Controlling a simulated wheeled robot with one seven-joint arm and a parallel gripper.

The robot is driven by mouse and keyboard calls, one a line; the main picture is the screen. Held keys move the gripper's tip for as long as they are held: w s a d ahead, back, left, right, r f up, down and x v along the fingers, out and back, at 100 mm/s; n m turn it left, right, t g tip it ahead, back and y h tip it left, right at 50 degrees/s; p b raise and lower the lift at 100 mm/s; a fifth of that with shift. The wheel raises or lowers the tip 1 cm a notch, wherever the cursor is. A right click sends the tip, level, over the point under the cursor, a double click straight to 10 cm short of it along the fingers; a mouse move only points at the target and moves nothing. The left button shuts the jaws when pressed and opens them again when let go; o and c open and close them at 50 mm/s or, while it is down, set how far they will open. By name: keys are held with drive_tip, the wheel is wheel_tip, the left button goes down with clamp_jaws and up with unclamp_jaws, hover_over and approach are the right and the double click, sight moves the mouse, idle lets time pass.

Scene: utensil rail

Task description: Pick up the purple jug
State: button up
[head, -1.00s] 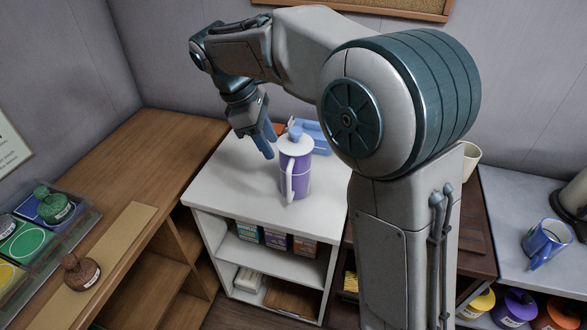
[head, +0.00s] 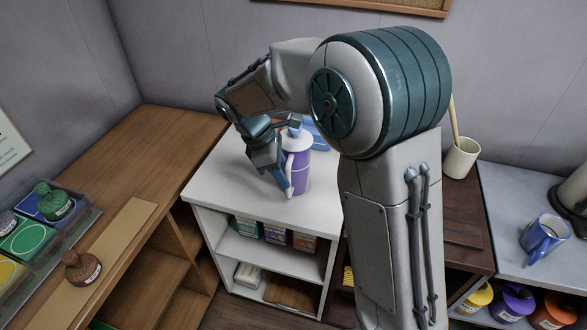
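The purple jug (head: 301,175) stands upright on the white shelf unit's top (head: 230,188). It has a white lid with a blue knob and a white handle on its near left side. My gripper (head: 287,187) points down at the jug's left side, its blue fingers by the handle. One finger overlaps the handle in the picture. I cannot tell whether the fingers are around the handle, touching it, or how far apart they are.
A blue object (head: 314,133) lies behind the jug, partly hidden. A cream cup (head: 461,158) with a wooden stick stands right of my arm. A blue mug (head: 544,238) stands on the grey counter. The white top is clear left of the jug.

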drive_tip(key=shift+x, duration=1.1)
clamp_jaws()
drive_tip(key=shift+r, duration=0.1)
